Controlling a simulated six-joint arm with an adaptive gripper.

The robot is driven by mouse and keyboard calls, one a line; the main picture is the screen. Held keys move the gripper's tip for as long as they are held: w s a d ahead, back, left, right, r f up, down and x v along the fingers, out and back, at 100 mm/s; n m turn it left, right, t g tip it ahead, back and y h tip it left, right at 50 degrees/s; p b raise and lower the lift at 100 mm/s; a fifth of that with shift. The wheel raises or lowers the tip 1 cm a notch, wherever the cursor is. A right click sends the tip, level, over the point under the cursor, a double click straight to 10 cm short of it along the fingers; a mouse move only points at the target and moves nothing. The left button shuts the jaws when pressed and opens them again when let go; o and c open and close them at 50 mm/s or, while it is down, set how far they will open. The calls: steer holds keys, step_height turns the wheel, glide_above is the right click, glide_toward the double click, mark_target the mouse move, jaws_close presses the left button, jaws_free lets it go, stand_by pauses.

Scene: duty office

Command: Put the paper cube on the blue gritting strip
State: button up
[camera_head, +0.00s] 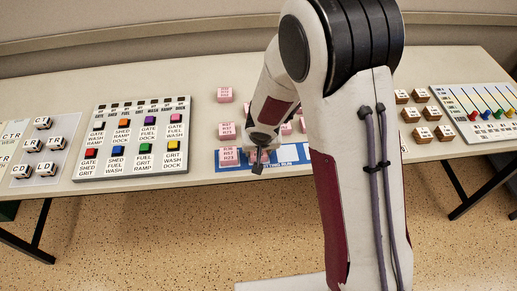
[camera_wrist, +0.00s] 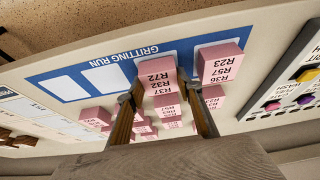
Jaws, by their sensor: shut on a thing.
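The paper cube, pink with printed route numbers (R72, R37, R32) (camera_wrist: 155,72), is between the two fingers of my gripper (camera_wrist: 156,88), which is shut on it. The blue gritting strip (camera_wrist: 190,47) is marked GRITTING RUN and has white slots. The held cube overlaps the strip in the wrist view, but I cannot tell whether it touches it. Another pink cube (R23, R57, R36) (camera_wrist: 219,62) sits at one end of the strip, beside the held one. In the head view my gripper (camera_head: 258,160) is over the strip (camera_head: 290,155), partly hiding its cube.
Several other pink cubes (camera_head: 226,95) stand farther back on the table (camera_head: 190,80). A grey panel with coloured buttons (camera_head: 133,140) is to the left, beside a card with small tiles (camera_head: 42,145). Brown-sided tiles (camera_head: 421,134) and a slider panel (camera_head: 480,108) are at the right.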

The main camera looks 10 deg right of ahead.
steer(key=shift+f, duration=0.15)
steer(key=o, duration=1.1)
steer(key=shift+r, duration=0.2)
steer(key=shift+s+r, duration=0.15)
steer(key=shift+r, duration=0.35)
steer(key=v, duration=1.1)
stand_by(0.9)
